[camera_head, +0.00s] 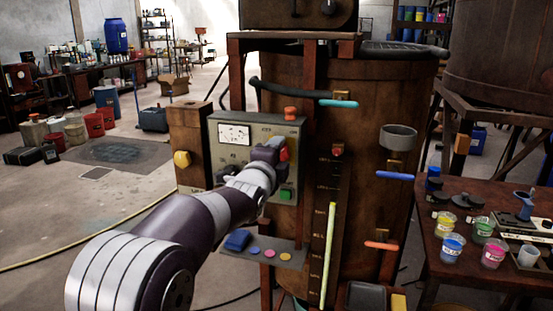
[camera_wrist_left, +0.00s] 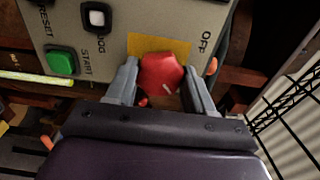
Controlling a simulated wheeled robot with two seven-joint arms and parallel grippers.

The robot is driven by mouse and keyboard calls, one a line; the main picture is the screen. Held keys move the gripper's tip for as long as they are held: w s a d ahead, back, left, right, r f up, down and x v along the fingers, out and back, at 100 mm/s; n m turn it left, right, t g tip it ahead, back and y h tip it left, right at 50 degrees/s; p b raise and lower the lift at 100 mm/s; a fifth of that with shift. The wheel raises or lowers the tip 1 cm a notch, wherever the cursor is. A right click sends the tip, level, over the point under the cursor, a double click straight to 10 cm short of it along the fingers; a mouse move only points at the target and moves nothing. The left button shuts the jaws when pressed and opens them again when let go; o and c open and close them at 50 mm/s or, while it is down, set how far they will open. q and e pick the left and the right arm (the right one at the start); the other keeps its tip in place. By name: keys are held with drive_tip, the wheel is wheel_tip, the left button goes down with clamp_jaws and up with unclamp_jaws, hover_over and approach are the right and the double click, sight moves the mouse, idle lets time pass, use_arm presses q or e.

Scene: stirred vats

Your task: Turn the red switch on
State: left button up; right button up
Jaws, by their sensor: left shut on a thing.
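The red switch (camera_wrist_left: 162,75) is a red knob on a yellow plate (camera_wrist_left: 160,44) on the grey control panel, beside the word OFF. In the left wrist view my left gripper (camera_wrist_left: 163,82) has its two grey fingers on either side of the knob, shut on it. In the head view the left gripper (camera_head: 270,155) reaches the panel (camera_head: 230,158), and the red switch (camera_head: 284,154) shows only in part behind it. A white mark shows on the knob's face. My right gripper is in neither view.
A green START button (camera_wrist_left: 61,61) and a white button (camera_wrist_left: 96,17) sit near the switch. The panel is fixed before a brown vat (camera_head: 360,105) with coloured valve handles. A table (camera_head: 460,262) with paint cups stands at right. Open floor lies at left.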

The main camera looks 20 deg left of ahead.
use_arm(q)
drive_tip(key=shift+f, duration=0.1)
drive_tip(key=o, duration=1)
drive_tip(key=shift+o, duration=0.2)
drive_tip(key=shift+s, duration=0.1)
drive_tip(key=s+b, duration=0.2)
drive_tip(key=s, duration=1)
drive_tip(key=shift+s+a, duration=0.2)
drive_tip(key=shift+s, duration=0.05)
